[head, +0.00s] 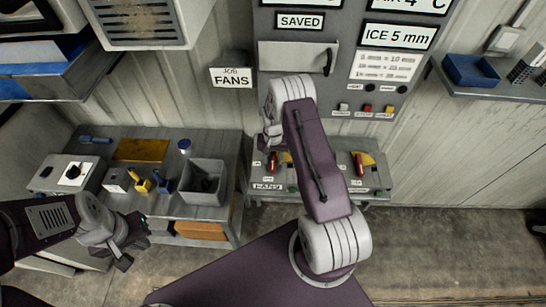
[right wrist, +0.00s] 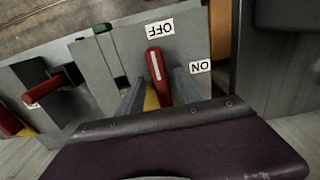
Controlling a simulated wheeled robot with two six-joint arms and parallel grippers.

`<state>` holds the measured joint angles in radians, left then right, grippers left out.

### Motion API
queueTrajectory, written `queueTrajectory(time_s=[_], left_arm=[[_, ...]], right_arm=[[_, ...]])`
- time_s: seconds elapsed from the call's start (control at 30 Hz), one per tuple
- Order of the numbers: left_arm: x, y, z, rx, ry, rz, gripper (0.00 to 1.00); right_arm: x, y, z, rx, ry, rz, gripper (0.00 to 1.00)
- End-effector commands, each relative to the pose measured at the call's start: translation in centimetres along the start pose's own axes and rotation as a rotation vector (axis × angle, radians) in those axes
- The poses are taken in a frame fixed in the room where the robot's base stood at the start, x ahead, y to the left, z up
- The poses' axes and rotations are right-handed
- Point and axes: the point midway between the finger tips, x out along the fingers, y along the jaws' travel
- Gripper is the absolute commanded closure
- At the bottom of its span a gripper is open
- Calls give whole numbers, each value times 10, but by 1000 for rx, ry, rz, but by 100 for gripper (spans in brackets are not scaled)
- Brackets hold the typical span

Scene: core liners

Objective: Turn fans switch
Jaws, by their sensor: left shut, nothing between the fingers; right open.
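The fans switch is a red lever (right wrist: 156,66) on a grey plate, with a yellow part at its base. In the right wrist view its tip points at the OFF label (right wrist: 160,28); the ON label (right wrist: 200,67) is to the right. My right gripper (right wrist: 158,82) is open, with one finger on each side of the lever; I cannot tell if either touches it. My left gripper (head: 133,245) is shut and empty, at lower left.
A second red lever (head: 359,163) with a yellow part stands on the same bench panel to the right. A cabinet (head: 300,60) rises behind. A workbench (head: 205,213) with a grey bin (head: 222,178) and small tools is at left.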

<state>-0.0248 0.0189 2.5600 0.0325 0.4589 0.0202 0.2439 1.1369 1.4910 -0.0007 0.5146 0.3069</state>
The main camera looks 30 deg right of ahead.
Motion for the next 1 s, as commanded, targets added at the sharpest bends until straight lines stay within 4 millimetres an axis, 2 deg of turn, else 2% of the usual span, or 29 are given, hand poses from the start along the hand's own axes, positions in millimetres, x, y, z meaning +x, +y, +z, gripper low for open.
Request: queueTrajectory(time_s=[0.2, 0.3, 0.37, 1.0], left_arm=[[0, 0, 0, 0, 0, 0, 100], [0, 0, 0, 0, 0, 0, 100], [0, 0, 0, 0, 0, 0, 100], [0, 0, 0, 0, 0, 0, 100]], right_arm=[[1, 0, 0, 0, 2, 0, 58], [1, 0, 0, 0, 1, 0, 86], [1, 0, 0, 0, 1, 0, 100], [0, 0, 0, 0, 0, 0, 100]])
